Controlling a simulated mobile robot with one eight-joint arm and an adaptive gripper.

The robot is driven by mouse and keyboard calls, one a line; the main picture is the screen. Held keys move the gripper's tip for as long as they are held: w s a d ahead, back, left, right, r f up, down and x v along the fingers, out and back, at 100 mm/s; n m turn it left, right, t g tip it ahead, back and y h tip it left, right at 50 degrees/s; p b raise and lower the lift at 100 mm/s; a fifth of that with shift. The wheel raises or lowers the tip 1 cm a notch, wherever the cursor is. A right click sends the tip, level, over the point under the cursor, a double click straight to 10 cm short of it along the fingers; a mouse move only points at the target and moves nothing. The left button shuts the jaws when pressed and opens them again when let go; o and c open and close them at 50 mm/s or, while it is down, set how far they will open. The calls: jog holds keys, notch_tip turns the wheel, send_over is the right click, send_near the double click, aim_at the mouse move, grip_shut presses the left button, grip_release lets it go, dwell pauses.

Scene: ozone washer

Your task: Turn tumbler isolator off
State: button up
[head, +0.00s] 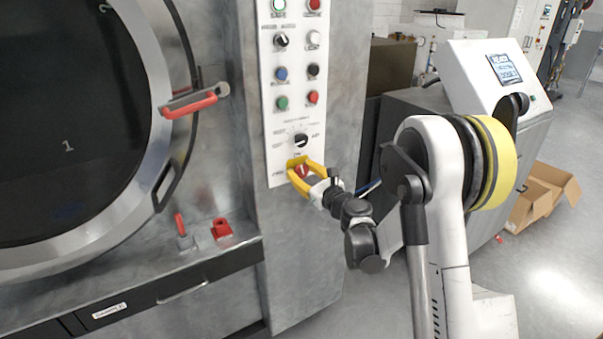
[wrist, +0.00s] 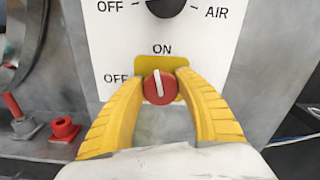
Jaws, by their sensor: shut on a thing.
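The tumbler isolator is a red rotary knob (wrist: 159,88) with a white pointer line, set on a yellow plate (wrist: 160,64) low on the white control panel. In the wrist view, ON is printed above it and OFF at its left. The pointer stands nearly upright, tilted slightly left at its top, close to ON. My gripper (wrist: 161,80) has its yellow fingers on both sides of the knob and is shut on it. In the head view the knob (head: 302,171) is partly hidden by my gripper (head: 305,166).
A black selector (head: 300,140) sits just above on the panel (head: 283,105), with several buttons higher up. The round tumbler door (head: 158,60) with a red handle (head: 190,105) is at left. A grey cabinet and a cardboard box (head: 530,205) stand at right.

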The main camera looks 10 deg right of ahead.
jog(key=n+b, duration=0.1)
jog(key=n, duration=0.2)
jog(key=n+b, duration=0.1)
jog(key=n, duration=0.3)
jog(key=shift+a+f, duration=0.15)
jog(key=n+b, duration=0.1)
jog(key=n, duration=0.3)
jog(key=shift+f+n, duration=0.1)
jog(key=shift+n, duration=2)
jog(key=o, duration=1.2)
jog(key=shift+s, duration=0.1)
jog(key=v, duration=1.2)
